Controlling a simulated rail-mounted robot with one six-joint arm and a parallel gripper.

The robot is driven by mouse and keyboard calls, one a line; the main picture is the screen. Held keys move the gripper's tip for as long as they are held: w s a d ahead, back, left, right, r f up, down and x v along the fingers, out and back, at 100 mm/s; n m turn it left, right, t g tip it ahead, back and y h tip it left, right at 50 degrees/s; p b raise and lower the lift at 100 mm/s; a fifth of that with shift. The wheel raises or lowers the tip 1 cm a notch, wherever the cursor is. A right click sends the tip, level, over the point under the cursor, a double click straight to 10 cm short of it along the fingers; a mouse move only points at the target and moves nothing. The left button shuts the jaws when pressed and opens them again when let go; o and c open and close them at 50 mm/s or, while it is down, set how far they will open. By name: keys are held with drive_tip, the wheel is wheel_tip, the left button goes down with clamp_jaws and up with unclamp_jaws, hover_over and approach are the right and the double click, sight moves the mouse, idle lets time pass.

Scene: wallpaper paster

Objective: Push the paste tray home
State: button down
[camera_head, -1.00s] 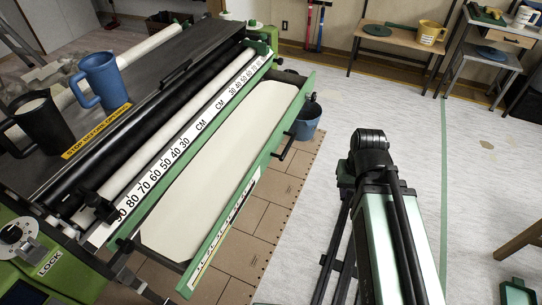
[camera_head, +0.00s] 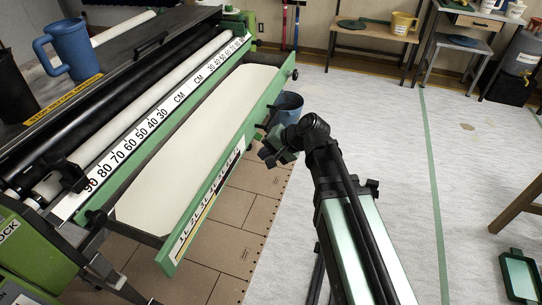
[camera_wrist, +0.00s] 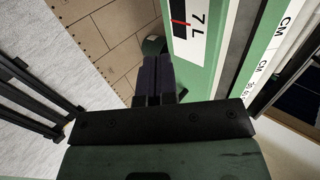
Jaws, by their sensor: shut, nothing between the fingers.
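The paste tray (camera_head: 205,135) is a long green-edged tray with a cream inside, pulled out from the green pasting machine and standing apart from the roller side. Its green front panel (camera_head: 262,105) carries a white marked scale and a small black handle. My gripper (camera_head: 277,155) is shut and empty, just outside the front panel near its middle, close to the handle. In the wrist view the closed dark fingers (camera_wrist: 155,78) point towards the panel (camera_wrist: 188,75), which shows "7 L". Whether the fingertips touch the panel cannot be told.
A blue bucket (camera_head: 288,105) stands on the floor just behind my gripper. Brown boards (camera_head: 220,215) cover the floor below the tray.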

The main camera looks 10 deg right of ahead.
sight(237, 157)
drive_tip(key=a+f, duration=0.1)
drive_tip(key=w+a+f+b, duration=0.1)
drive_tip(key=a, duration=0.1)
drive_tip(key=w+a, duration=0.1)
drive_tip(key=a, duration=0.1)
drive_tip(key=shift+w+a+f+b, duration=0.15)
drive_tip(key=shift+w+f+b, duration=0.15)
drive_tip(key=shift+f, duration=0.1)
drive_tip(key=shift+w+a, duration=0.15)
drive_tip(key=shift+a, duration=0.4)
drive_tip(key=shift+w, duration=0.1)
